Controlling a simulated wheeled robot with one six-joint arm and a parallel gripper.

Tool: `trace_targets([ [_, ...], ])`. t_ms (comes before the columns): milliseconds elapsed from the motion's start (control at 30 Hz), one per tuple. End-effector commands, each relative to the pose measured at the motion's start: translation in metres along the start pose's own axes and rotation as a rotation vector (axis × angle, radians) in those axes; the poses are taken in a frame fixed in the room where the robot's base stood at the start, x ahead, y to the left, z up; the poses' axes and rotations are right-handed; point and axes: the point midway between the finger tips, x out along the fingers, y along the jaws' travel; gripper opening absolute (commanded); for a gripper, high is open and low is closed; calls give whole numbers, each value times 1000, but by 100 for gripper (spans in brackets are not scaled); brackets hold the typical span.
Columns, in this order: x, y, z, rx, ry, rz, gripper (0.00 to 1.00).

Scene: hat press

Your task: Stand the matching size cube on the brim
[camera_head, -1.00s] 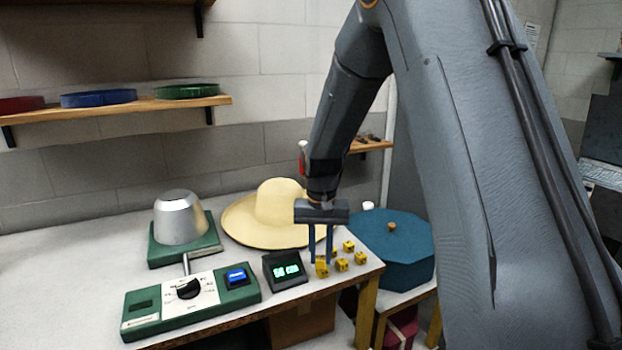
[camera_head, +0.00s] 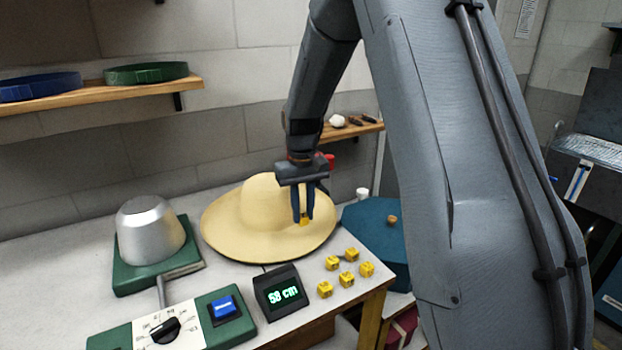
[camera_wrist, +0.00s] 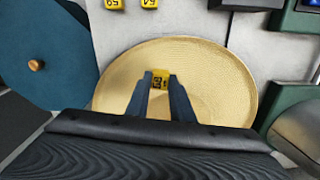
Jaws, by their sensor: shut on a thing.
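My gripper (camera_head: 303,217) is shut on a yellow size cube (camera_head: 304,223), over the right front part of the straw hat's brim. The held cube also shows between the fingertips in the wrist view (camera_wrist: 159,81), with dark digits that look like 58. Whether it touches the brim cannot be told. The cream straw hat (camera_head: 225,232) lies brim down on the table; its crown is partly behind the fingers. The display (camera_head: 281,294) shows green digits that look like 58 cm. Several other yellow cubes (camera_head: 347,279) stand on the table at the right front.
A silver dome on a green base (camera_head: 150,235) stands left of the hat. A green control box with a dial (camera_head: 165,328) and blue button (camera_head: 222,307) is in front. A blue eight-sided box (camera_head: 375,225) stands at the right, beyond the table's edge.

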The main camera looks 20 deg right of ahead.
Motion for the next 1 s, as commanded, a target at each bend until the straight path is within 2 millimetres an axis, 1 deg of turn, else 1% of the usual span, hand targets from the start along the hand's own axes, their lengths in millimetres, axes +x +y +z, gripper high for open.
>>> trace_targets([
  [33,-12,7,-5,-86,0,0,0],
  [100,-21,14,-12,-221,1,0,0],
  [300,-43,31,-27,-547,-1,0,0],
  [400,-50,36,-32,-655,0,0,0],
  [500,-53,39,-35,-720,0,0,0],
  [667,-52,40,-37,-752,-1,0,0],
  [867,-41,40,-37,-750,-1,0,0],
  [1000,-30,40,-36,-749,-2,-1,0],
])
